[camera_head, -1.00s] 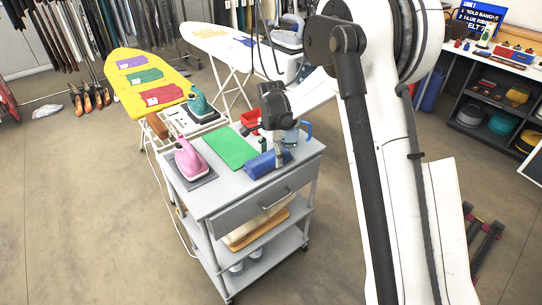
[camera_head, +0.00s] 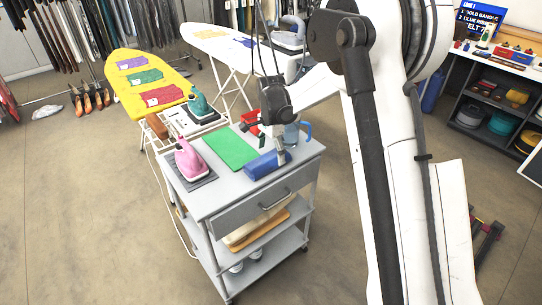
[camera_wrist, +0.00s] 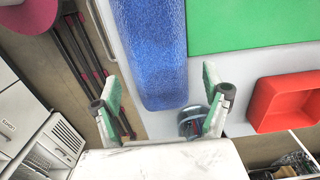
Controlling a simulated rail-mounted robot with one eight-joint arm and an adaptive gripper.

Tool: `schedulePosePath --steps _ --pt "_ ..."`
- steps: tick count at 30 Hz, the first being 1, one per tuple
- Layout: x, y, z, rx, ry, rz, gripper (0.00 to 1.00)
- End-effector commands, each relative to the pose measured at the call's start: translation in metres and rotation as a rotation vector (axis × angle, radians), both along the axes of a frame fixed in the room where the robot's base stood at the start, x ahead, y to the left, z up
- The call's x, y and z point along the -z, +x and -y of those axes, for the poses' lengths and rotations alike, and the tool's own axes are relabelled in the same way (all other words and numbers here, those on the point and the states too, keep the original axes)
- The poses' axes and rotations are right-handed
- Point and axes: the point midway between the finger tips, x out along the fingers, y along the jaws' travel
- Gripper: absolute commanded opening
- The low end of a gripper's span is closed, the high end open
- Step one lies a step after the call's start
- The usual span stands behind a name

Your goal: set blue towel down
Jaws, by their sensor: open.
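The blue towel (camera_head: 262,165) is a folded or rolled bundle lying on the grey top of the trolley (camera_head: 219,196), near its front right part. In the wrist view the towel (camera_wrist: 150,45) is a long blue strip with its near end between my fingers in the picture. My gripper (camera_head: 283,156) is at the towel's right end in the head view. In the wrist view my gripper (camera_wrist: 160,80) is open, one green-padded finger on each side of the towel. Whether the fingers touch it I cannot tell.
A flat green cloth (camera_head: 229,147) lies left of the towel. A pink iron (camera_head: 188,158) stands on a grey pad at the trolley's left. A red open bin (camera_wrist: 286,102) and a blue-handled jug (camera_head: 293,134) stand behind. The front left top is bare.

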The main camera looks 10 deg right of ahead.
Motion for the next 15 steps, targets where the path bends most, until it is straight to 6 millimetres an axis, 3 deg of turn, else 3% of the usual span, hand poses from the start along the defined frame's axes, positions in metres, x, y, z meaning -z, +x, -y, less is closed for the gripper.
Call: schedulePosePath --steps 9,15 --pt "-0.066 0.000 0.000 0.000 0.000 0.000 0.79" --pt "-0.092 0.000 0.000 0.000 0.000 0.000 0.79"
